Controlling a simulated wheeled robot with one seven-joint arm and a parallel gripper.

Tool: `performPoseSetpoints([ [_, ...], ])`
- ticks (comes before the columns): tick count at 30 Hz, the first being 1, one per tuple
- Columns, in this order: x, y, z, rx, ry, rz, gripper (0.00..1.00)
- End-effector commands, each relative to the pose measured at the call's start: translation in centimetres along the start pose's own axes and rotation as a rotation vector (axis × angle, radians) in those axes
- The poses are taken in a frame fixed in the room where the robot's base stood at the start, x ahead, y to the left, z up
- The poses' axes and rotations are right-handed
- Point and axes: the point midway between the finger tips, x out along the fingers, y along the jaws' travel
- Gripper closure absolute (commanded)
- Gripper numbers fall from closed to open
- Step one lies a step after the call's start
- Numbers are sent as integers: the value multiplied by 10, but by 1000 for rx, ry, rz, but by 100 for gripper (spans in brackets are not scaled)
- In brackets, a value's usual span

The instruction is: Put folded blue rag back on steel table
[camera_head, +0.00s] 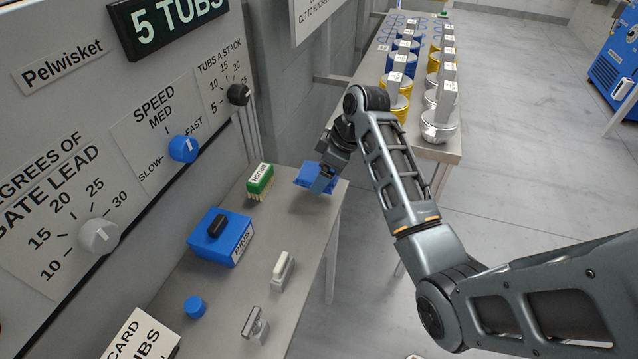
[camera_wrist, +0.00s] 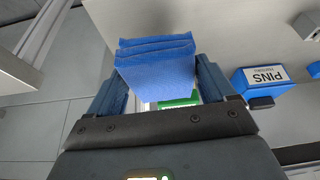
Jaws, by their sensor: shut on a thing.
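The folded blue rag (camera_head: 311,175) is at the far end of the steel table (camera_head: 303,228) in the head view. My gripper (camera_head: 324,184) is shut on it there. In the wrist view the rag (camera_wrist: 157,68) sits between the two fingers of my gripper (camera_wrist: 157,85), its folded layers facing up in the picture. The rag is over the table top near its far right corner. I cannot tell whether its underside touches the table.
A green brush (camera_head: 260,180) stands left of the rag, close by. A blue PINS box (camera_head: 221,238), a pale handled tool (camera_head: 283,270), a blue round cap (camera_head: 195,306) and a metal tool (camera_head: 255,325) are nearer. A bench of blue, yellow and silver canisters (camera_head: 438,127) stands beyond.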

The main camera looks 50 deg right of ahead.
Motion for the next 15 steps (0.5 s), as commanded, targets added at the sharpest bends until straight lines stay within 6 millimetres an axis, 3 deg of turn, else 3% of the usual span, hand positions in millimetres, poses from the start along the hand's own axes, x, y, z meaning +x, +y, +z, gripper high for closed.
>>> performPoseSetpoints([
  [5, 12, -4, -8, -1, 0, 0, 65],
  [15, 47, -3, 7, 1, 0, 1, 65],
])
